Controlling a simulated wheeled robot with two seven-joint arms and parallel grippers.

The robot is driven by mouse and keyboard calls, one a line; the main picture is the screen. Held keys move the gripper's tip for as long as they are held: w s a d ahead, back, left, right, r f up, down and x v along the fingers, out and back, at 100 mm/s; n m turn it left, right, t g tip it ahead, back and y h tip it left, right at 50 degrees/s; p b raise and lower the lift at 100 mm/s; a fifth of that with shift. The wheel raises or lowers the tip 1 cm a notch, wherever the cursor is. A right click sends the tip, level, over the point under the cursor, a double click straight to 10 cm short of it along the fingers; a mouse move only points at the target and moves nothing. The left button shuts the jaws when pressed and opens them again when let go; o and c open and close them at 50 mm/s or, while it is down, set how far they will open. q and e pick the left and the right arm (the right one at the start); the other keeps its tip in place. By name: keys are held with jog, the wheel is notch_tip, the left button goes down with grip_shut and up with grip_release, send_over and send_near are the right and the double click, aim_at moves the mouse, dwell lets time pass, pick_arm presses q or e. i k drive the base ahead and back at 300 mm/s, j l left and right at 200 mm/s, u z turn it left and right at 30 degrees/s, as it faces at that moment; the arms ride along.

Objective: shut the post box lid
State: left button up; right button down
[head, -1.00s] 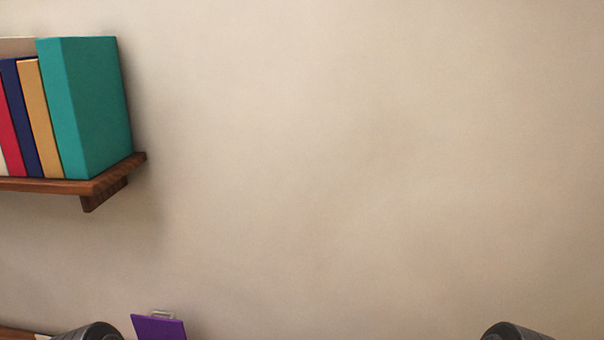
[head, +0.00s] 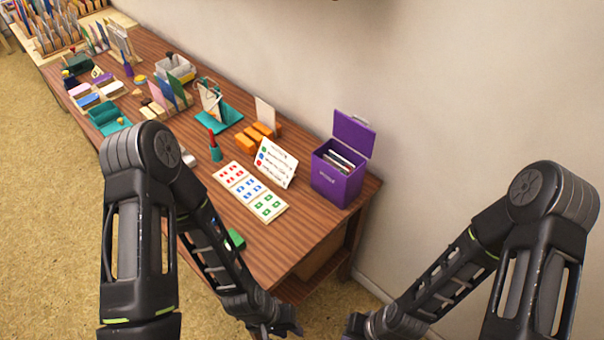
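The post box (head: 336,181) is a purple box near the right end of the wooden table, close to the wall. Its purple lid (head: 353,133) stands open, tilted up at the back, with a small metal handle on its top edge. Cards or envelopes (head: 341,160) show inside. My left gripper (head: 284,327) is low at the bottom of the view, in front of the table's near edge and well apart from the box. My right gripper (head: 357,325) is at the bottom, right of the left one. Neither gripper's finger opening can be made out.
Orange blocks (head: 257,134) and a teal holder (head: 219,119) stand behind. Several stationery items crowd the table's far left. The tabletop before the box is clear.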

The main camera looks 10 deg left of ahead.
aim_at(361, 138)
jog(key=k+j+u, duration=0.3)
jog(key=k+u, duration=0.15)
jog(key=u, duration=0.45)
